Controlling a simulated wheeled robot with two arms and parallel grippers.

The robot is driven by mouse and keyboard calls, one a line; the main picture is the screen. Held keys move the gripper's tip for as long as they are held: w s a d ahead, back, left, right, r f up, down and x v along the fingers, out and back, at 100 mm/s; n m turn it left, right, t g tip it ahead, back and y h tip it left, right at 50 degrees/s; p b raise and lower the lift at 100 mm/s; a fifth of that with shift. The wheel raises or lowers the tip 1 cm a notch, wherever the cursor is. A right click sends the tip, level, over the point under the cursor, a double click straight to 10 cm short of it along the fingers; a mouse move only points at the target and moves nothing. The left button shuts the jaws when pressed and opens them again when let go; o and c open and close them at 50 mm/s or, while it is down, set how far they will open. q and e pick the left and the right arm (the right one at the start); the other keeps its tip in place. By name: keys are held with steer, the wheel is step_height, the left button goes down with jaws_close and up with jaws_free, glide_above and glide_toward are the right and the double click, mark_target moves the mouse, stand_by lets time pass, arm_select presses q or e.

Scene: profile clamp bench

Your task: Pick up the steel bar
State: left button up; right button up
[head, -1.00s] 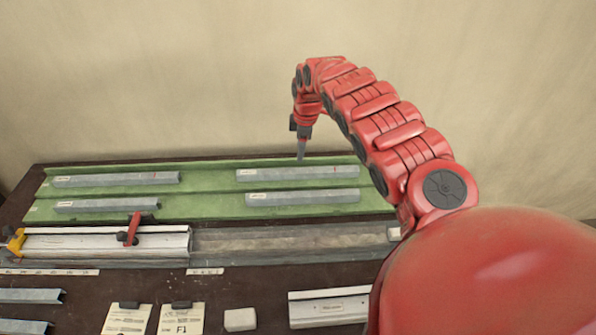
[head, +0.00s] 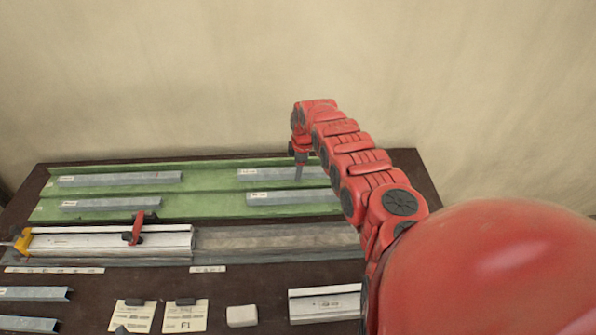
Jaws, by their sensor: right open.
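Several grey steel bars with small pale labels lie on the green tray (head: 205,205). The back right bar (head: 265,174) lies under my right gripper (head: 299,172). The other bars are the front right bar (head: 285,198), the back left bar (head: 120,179) and the front left bar (head: 110,204). My right gripper points straight down, open, its fingers overlapping the back right bar in the picture. I cannot tell whether they touch it or straddle it. My right arm hides the right ends of both right bars. My left gripper is not recognisable in view.
In front of the tray is a long clamp fixture (head: 110,243) with a red clamp (head: 136,228) and a yellow clamp (head: 23,241). Nearer are paper cards (head: 186,317), a pale block (head: 241,316), a short profile (head: 325,304) and more bars at left. A wall stands behind.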

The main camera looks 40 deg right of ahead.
steer(key=shift+f, duration=0.3)
steer(key=shift+c, duration=0.2)
jaws_close()
stand_by(1.1)
